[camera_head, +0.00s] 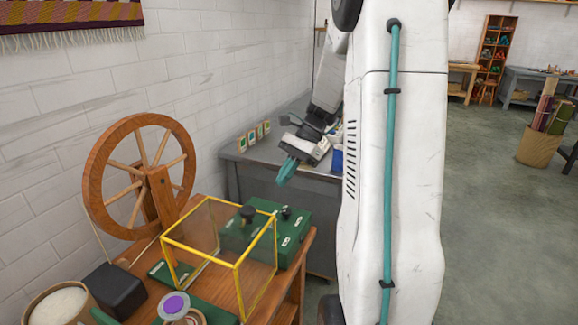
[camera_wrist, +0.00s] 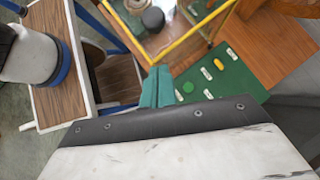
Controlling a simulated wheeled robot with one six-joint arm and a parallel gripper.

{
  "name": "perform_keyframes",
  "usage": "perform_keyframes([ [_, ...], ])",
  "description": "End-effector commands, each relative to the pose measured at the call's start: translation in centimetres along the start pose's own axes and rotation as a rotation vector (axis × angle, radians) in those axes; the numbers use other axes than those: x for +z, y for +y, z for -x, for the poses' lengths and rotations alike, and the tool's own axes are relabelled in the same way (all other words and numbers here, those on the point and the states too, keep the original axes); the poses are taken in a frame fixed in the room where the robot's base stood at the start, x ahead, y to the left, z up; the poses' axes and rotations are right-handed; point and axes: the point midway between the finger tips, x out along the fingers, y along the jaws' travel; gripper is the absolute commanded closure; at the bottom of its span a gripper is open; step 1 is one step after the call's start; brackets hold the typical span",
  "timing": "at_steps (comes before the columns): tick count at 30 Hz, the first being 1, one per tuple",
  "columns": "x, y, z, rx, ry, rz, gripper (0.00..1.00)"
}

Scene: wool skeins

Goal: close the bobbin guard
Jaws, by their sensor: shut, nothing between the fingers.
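The bobbin guard (camera_head: 236,266) is a clear box with a yellow frame. It stands on the wooden bench in front of the spinning wheel in the head view. In the wrist view its yellow bars (camera_wrist: 190,37) cross the top, just beyond my fingertips. I cannot tell how far its opening stands from shut. My gripper (camera_head: 284,178) has teal fingers, shut and empty, pointing down, above and behind the guard's right side in the head view. In the wrist view my gripper (camera_wrist: 158,80) appears close to a yellow bar; contact is not clear.
A green box (camera_head: 295,235) with a dark knob stands behind the guard. The spinning wheel (camera_head: 100,165) rises behind left. A black block (camera_head: 112,290) and a bowl (camera_head: 58,306) sit left. A grey table (camera_head: 262,170) stands beyond. Open floor lies right.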

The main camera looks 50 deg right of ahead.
Motion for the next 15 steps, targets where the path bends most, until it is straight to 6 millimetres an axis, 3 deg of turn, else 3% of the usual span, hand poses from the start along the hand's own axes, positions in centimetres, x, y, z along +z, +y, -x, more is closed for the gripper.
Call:
perform_keyframes([
  [6, 0.1, 0.1, -4.8, 0.005, -0.001, 0.002, 1.0],
  [15, 2.5, 0.0, -7.2, 0.003, 0.0, 0.003, 1.0],
])
